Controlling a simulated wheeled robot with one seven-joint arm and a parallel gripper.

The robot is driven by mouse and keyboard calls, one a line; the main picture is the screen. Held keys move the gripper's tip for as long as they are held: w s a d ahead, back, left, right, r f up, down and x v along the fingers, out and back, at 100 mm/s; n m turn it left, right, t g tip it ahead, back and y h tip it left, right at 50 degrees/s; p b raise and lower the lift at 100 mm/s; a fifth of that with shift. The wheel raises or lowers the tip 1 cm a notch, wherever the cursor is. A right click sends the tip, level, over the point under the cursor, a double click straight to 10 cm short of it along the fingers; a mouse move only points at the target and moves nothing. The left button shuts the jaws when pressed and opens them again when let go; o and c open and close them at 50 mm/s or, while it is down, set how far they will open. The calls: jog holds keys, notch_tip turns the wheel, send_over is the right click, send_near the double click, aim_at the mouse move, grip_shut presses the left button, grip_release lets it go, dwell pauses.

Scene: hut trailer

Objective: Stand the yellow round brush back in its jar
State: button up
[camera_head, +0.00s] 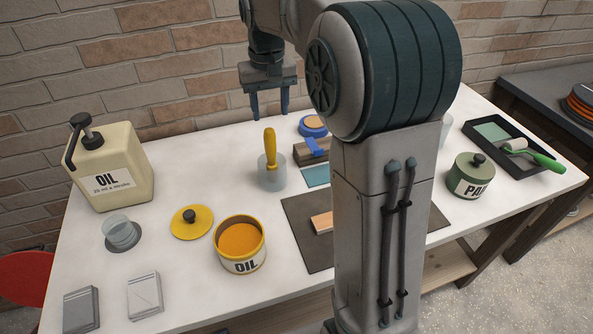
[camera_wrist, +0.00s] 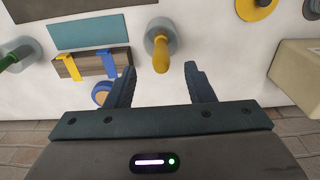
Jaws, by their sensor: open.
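The yellow round brush stands upright with its yellow handle (camera_head: 270,148) up, in a clear jar (camera_head: 272,176) on the white table. Its bristle end is not clearly visible. In the wrist view the handle (camera_wrist: 161,54) points toward me, with the jar's rim (camera_wrist: 152,30) around it. My gripper (camera_head: 269,112) is open and empty, pointing down just above the handle's top and apart from it. In the wrist view the handle lies about midway between the fingertips of my gripper (camera_wrist: 160,67).
An open orange OIL tin (camera_head: 241,242), yellow lid (camera_head: 192,221) and OIL can (camera_head: 115,168) stand left. A green-handled tool (camera_wrist: 14,58) stands in another jar.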

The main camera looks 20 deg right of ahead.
jog(key=s+f+t, duration=0.1)
jog(key=s+f, duration=0.2)
jog(key=s, duration=0.9)
jog(key=s+f+t, duration=0.1)
jog(key=s+f, duration=0.2)
jog(key=s, duration=1)
jog(key=shift+f+t, duration=0.25)
jog(key=shift+t, duration=0.15)
jog(key=shift+d, duration=0.1)
